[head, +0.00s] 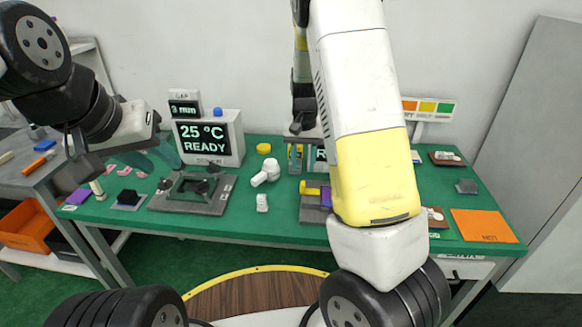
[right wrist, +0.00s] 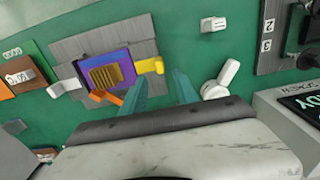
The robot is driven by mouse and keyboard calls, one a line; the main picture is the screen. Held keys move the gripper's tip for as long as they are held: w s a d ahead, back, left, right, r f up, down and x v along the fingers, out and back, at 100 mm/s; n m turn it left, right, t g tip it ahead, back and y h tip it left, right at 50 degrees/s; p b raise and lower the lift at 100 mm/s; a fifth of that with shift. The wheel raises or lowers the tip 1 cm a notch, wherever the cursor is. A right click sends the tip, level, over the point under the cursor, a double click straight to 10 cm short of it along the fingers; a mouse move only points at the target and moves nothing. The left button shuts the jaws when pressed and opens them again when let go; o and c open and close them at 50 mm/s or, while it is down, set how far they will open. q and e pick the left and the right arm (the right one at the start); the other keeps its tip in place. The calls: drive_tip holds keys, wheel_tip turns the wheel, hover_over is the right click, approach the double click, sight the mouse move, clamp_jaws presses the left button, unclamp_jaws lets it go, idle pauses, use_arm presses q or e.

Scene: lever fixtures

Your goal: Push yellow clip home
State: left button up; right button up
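The yellow clip (right wrist: 148,67) sticks out from the right edge of a purple plate (right wrist: 88,66) on a grey fixture (right wrist: 140,32) in the right wrist view. It also shows as a small yellow piece in the head view (head: 310,188). My right gripper (right wrist: 159,82) is open and empty. Its teal fingertips lie on either side of the clip's outer end in the picture; contact and height are unclear. In the head view my right arm hides part of the fixture. My left gripper (head: 154,163) is open, above the bench's left part.
An orange lever (right wrist: 107,97) and a ribbed brown block (right wrist: 106,76) are on the fixture. A white lever-like part (right wrist: 221,80) lies close to the right finger. A display (head: 208,140) stands behind. Green bench (head: 240,222) is bare in front.

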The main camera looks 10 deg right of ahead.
sight(303, 183)
wheel_tip(303, 183, down, 7)
drive_tip(key=shift+r, duration=0.2)
clamp_jaws()
idle(1.5)
